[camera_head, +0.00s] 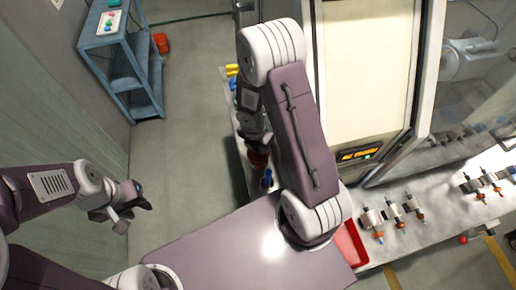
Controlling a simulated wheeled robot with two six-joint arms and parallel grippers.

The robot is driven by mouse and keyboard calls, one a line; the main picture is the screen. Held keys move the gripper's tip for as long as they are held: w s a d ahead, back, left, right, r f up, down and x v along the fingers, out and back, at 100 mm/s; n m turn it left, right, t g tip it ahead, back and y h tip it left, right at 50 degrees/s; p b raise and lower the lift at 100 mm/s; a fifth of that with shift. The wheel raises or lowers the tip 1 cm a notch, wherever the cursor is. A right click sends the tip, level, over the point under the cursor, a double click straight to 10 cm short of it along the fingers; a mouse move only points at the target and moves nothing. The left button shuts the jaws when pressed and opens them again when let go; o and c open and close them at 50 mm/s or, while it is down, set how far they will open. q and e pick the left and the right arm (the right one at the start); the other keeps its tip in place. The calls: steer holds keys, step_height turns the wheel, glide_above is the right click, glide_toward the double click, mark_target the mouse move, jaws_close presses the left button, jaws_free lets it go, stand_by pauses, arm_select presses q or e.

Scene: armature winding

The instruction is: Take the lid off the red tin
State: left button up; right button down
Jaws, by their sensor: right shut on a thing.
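A dark red thing (259,160), which looks like the red tin or its lid, shows small over the narrow strip of white bench left of my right arm. Lid and body cannot be told apart at this size. My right gripper (256,145) points down and is shut on this dark red thing; its fingertips are partly hidden. My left gripper (136,216) is at the left over the floor, well away from the tin, with its fingers apart and nothing between them.
Small yellow (232,70) and blue (267,179) items stand on the bench strip. A red tray (349,246) and several small wound parts (394,212) lie on the right bench. A cream machine (366,70) stands behind.

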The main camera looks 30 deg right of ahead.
step_height(320, 180, up, 16)
steer(key=p, duration=0.5)
steer(key=shift+s+f, duration=0.15)
steer(key=shift+f, duration=0.05)
